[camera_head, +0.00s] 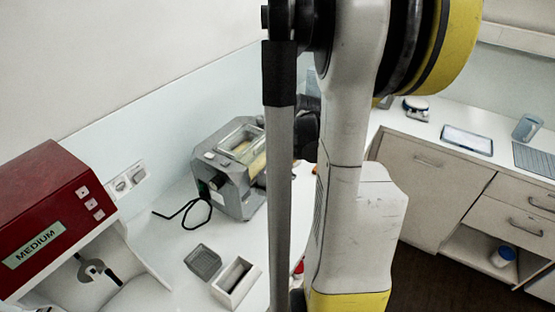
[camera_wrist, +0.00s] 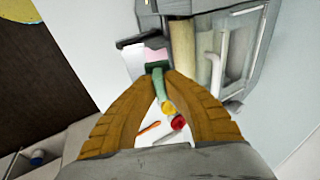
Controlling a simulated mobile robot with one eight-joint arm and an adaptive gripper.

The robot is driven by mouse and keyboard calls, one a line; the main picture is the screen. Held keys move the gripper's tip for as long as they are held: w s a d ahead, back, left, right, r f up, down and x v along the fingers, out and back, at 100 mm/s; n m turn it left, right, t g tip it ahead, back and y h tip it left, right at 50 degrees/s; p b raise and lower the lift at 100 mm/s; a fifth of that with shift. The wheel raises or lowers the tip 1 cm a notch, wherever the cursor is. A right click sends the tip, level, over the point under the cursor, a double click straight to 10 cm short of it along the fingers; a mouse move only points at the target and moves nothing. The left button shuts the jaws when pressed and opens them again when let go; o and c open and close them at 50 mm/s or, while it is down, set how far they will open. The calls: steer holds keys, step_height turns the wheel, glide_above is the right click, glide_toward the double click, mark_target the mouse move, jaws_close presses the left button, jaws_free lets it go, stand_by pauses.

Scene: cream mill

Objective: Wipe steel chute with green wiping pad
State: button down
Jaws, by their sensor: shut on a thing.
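In the wrist view my gripper (camera_wrist: 157,74) is shut on the green wiping pad (camera_wrist: 159,84), which stands out between the fingertips. Just beyond the pad is a grey-edged, pale, shiny plate (camera_wrist: 150,55), which looks like the steel chute, at the side of the roller machine (camera_wrist: 236,50). The pad's end is at the chute's near edge; I cannot tell whether they touch. In the head view the roller machine (camera_head: 232,195) stands on the counter. My arm hides the gripper, the pad and the chute there.
A red machine (camera_head: 45,215) marked MEDIUM stands at left. A cable (camera_head: 190,212), a grey tray (camera_head: 203,262) and an open white box (camera_head: 235,282) lie on the counter. Small red (camera_wrist: 178,122) and yellow (camera_wrist: 168,108) items lie below my fingers. Drawers (camera_head: 520,205) stand at right.

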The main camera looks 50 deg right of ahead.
steer(key=b, duration=0.3)
glide_above(279, 184)
steer(key=w, duration=0.2)
steer(key=f, duration=0.5)
steer(key=shift+w+a+f, duration=0.1)
steer(key=shift+a+f, duration=0.1)
steer(key=shift+a, duration=0.1)
steer(key=shift+f+b, duration=0.4)
steer(key=shift+b, duration=0.1)
steer(key=shift+s+d+f+b, duration=0.1)
steer(key=shift+s+f+b, duration=0.15)
steer(key=shift+s, duration=0.45)
steer(key=shift+s+f+b, duration=0.2)
steer(key=shift+s+b, duration=0.05)
steer(key=shift+s, duration=0.4)
steer(key=shift+s+d+f+b, duration=0.1)
steer(key=shift+s+f+b, duration=0.15)
steer(key=shift+s, duration=0.45)
steer(key=shift+w+f+b, duration=0.2)
steer(key=shift+f+b, duration=0.25)
